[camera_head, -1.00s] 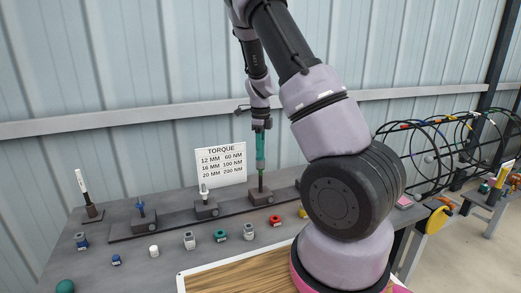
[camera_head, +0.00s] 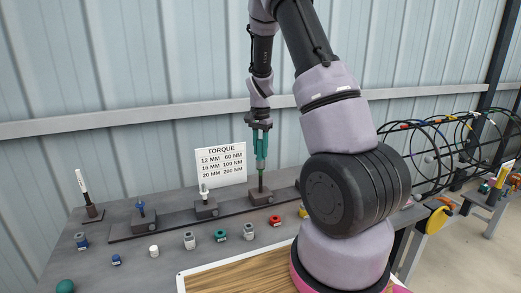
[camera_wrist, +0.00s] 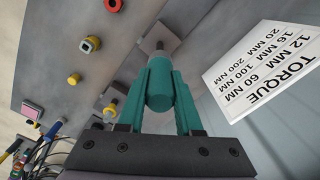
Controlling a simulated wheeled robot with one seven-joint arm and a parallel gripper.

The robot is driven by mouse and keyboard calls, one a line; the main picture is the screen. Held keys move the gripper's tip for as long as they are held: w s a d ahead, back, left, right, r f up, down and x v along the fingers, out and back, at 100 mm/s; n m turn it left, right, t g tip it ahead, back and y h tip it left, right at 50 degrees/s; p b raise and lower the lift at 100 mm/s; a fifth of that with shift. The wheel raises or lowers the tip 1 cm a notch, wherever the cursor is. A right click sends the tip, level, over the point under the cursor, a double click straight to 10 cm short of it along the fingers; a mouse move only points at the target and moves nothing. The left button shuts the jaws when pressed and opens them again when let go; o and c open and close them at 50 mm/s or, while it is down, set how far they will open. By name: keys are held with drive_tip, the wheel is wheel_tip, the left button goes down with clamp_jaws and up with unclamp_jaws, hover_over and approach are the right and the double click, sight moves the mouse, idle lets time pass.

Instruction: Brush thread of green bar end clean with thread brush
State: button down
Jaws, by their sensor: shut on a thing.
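My gripper (camera_head: 261,158) points down over the dark block (camera_head: 261,196), third along the rail, with its teal fingers shut on a teal cylinder. This cylinder, seemingly the thread brush (camera_wrist: 158,93), sits between the fingers in the wrist view.
A torque sign (camera_head: 221,165) stands close left of my gripper. Other blocks hold a white-topped bar (camera_head: 204,190) and a blue bar (camera_head: 140,208). Several nuts and sockets, including a green ring (camera_head: 220,235) and a red ring (camera_head: 274,220), lie in front. Wire cages stand right.

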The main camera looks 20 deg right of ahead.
drive_tip(key=shift+n, duration=0.6)
drive_tip(key=m, duration=1.6)
